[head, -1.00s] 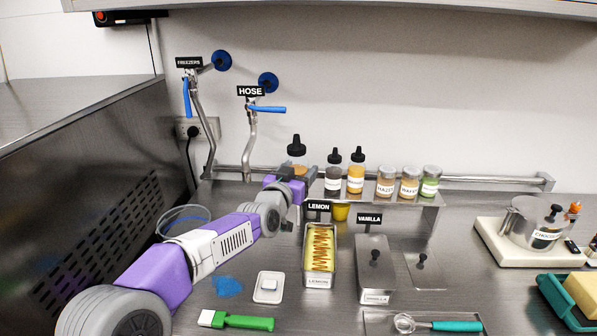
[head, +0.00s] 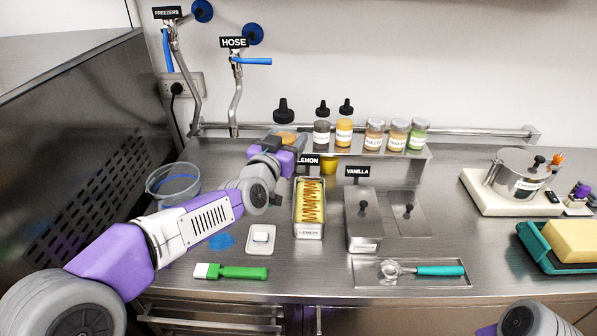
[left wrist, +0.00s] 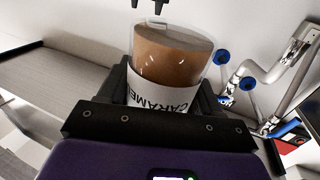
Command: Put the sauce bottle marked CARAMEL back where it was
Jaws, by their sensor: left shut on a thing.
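The CARAMEL sauce bottle (head: 284,111) has a black nozzle cap and brown sauce. My right gripper is out of view.
Several lidded jars (head: 397,134) continue the row. In front are the LEMON pan (head: 309,232), the VANILLA container (head: 363,222), a white dish (head: 261,238) and a green-handled brush (head: 230,271). The HOSE tap (head: 237,85) rises behind, left.

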